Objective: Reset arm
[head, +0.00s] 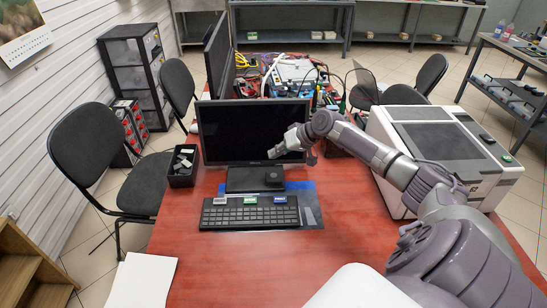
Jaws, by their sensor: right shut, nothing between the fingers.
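My right arm (385,160) reaches in from the lower right over the red table (215,265). My right gripper (277,151) is at its end, shut and empty, in front of the black monitor screen (225,130). It is above the monitor's base and the far side of the keyboard (250,213), apart from both. My left gripper is not in view.
A white and grey machine (490,175) stands on the table to the right, close to my right forearm. A small black bin (182,166) sits at the left edge. Tools and cables (300,75) crowd behind the monitor. The table's front is mostly clear beside white paper (143,280).

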